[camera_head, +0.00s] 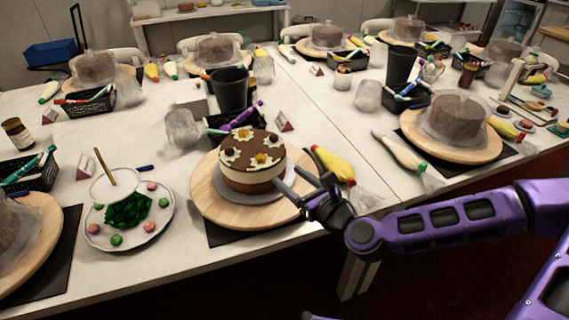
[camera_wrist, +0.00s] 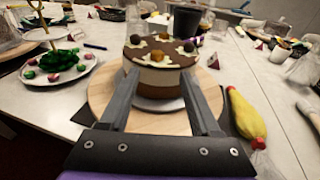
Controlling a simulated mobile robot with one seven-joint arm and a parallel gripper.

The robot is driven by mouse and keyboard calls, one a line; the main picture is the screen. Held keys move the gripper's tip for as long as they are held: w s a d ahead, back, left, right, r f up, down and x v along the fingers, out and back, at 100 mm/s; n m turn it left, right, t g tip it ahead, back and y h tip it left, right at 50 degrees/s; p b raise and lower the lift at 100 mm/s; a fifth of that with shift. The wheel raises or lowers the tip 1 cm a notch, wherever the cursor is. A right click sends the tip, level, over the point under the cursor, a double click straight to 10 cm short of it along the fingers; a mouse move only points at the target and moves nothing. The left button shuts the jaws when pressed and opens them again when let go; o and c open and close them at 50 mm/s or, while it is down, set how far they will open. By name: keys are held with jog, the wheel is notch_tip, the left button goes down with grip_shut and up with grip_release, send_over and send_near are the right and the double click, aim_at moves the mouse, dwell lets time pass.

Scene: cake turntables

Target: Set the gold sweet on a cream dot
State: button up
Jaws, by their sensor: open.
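The round cake (camera_head: 252,181) has a brown top with cream dots and a pale band round its side. Two gold sweets rest on cream dots, one at the near side (camera_head: 264,159) and one at the far side (camera_head: 243,133). Two dark sweets also sit on top, at the left (camera_head: 230,155) and right (camera_head: 272,141). My gripper (camera_head: 303,180) is open and empty at the cake's right side. In the wrist view its fingers (camera_wrist: 159,76) point at the cake (camera_wrist: 160,82), below the near gold sweet (camera_wrist: 159,56).
The cake stands on a wooden turntable (camera_head: 207,203). A plate (camera_head: 92,228) with a green mound and pink and green sweets is at left. A yellow piping bag (camera_head: 333,164) lies close right of my gripper. A black cup (camera_head: 229,90) and a tray of purple tools stand behind.

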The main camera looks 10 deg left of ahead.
jog(key=shift+s+d+r+p, duration=0.2)
jog(key=shift+s+d+p, duration=0.3)
jog(key=shift+p, duration=1)
jog(key=shift+s+a+f, duration=0.15)
